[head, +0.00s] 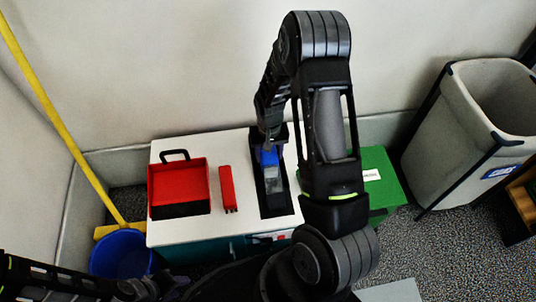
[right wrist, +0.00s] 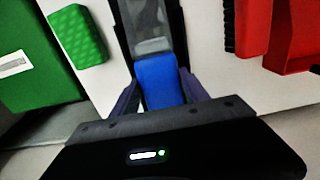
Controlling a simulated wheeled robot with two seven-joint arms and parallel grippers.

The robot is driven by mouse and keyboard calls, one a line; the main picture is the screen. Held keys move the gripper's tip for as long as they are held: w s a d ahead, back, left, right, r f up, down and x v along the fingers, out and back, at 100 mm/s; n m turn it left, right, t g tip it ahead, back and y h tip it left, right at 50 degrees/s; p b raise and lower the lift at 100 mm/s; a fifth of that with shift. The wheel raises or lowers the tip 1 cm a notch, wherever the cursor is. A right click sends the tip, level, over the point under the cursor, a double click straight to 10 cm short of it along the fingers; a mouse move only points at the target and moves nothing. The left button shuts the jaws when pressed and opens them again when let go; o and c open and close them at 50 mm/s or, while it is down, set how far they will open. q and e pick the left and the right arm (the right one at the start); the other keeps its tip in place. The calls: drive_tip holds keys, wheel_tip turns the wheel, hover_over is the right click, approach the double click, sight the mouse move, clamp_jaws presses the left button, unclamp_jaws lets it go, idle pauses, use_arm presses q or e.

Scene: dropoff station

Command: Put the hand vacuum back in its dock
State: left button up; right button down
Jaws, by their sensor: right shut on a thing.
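The hand vacuum has a blue handle end (head: 268,157) and a clear grey body (head: 272,184). My right gripper (head: 267,146) points down and is shut on the blue part (right wrist: 158,82) of the hand vacuum, with a finger on each side. The black dock (head: 275,211) is a long narrow tray on the white tabletop. The vacuum lines up lengthwise with the dock, between its dark side walls in the right wrist view. I cannot tell whether it rests on the dock floor or hangs just above. My left arm crosses the bottom left of the head view; its gripper does not show.
A red toolbox (head: 180,185) and a red brush (head: 228,188) lie left of the dock on the white table (head: 196,231). A green box (head: 377,180) is to the right. A grey bin (head: 465,125) stands far right. A blue bucket (head: 122,254) and yellow-handled mop (head: 62,128) are at left.

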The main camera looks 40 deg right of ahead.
drive_tip(key=shift+f, duration=0.1)
drive_tip(key=shift+f, duration=0.15)
drive_tip(key=c, duration=0.6)
unclamp_jaws()
drive_tip(key=shift+r, duration=0.45)
wheel_tip(320, 180, up, 12)
drive_tip(key=p, duration=0.3)
drive_tip(key=shift+f, duration=0.25)
